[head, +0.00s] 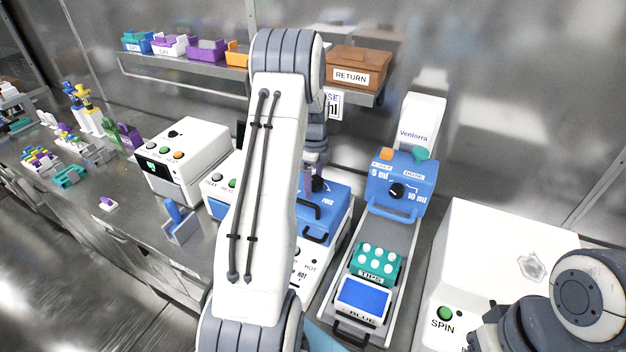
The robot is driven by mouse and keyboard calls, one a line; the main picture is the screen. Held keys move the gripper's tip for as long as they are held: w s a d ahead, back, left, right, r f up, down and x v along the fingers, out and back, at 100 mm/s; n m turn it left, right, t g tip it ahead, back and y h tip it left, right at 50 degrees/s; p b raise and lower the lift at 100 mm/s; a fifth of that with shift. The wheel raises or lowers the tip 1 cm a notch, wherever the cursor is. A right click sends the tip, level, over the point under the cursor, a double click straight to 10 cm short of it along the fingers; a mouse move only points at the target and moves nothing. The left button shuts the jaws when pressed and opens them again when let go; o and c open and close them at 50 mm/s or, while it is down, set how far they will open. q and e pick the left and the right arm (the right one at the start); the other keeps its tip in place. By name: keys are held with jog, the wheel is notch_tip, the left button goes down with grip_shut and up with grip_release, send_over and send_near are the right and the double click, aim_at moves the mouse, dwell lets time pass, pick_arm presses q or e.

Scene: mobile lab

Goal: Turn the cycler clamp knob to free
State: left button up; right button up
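The cycler (341,231) is a white box with a blue lid and a dark handle, right of centre and partly hidden behind my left arm. A dark round part (318,185), which looks like the clamp knob, shows on top of the lid beside a small white label. My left gripper (313,178) points down at the lid, at or just above this part. My arm covers most of its fingers, so I cannot tell whether they touch or grip the knob. My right arm shows at the lower right; its gripper is out of view.
Right of the cycler stands a Venlorra dispenser (421,120) with a blue head, with a teal tips rack (373,263) below. A white spin machine (500,245) is at the right. Another white device (184,165) stands left. A shelf with bins and a RETURN box (357,66) hangs behind.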

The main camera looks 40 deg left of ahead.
pick_arm(q)
jog(key=c, duration=1)
jog(key=shift+a, duration=0.15)
jog(key=shift+c, duration=1)
